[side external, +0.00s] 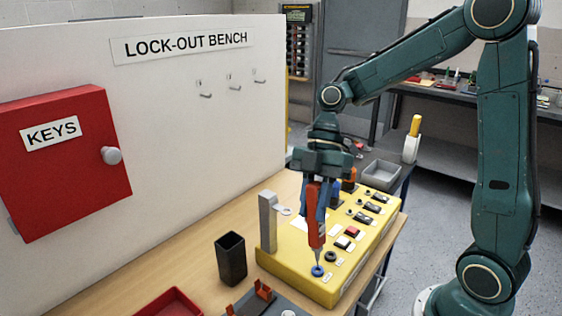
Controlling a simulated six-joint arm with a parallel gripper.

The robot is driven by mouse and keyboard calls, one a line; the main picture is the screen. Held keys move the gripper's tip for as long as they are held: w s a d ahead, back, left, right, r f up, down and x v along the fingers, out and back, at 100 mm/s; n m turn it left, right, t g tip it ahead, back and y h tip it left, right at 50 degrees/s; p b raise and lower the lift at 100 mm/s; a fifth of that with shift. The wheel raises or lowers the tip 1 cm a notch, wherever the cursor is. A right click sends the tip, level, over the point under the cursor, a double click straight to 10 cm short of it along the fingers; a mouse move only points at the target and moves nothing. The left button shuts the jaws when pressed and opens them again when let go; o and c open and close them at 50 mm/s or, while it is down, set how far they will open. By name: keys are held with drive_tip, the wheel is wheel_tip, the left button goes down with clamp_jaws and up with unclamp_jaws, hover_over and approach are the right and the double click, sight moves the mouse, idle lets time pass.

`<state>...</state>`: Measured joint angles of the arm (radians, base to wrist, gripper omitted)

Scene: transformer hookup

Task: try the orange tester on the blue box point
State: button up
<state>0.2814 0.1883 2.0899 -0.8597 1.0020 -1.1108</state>
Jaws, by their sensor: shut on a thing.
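The orange tester (314,222) stands nearly upright in my gripper (318,190), which is shut on its upper body. The tester's tip points down at the blue ring-shaped point (317,271) at the front end of the yellow box (318,288). The tip appears to be at the blue point, but I cannot tell whether it touches. A black point (330,256) lies just behind the blue one. Small labels beside the points are too small to read.
A grey post (268,222) with a ring stands at the box's left. A black square cup (231,258), a red tray (170,303) and a dark holder with orange clips (262,296) sit on the bench. A red KEYS cabinet (66,163) hangs at left. A grey tray (381,173) lies behind.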

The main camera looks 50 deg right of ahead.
sight(315, 186)
drive_tip(key=shift+f, duration=0.45)
idle(1.5)
drive_tip(key=shift+r, duration=0.15)
drive_tip(key=shift+r, duration=3.4)
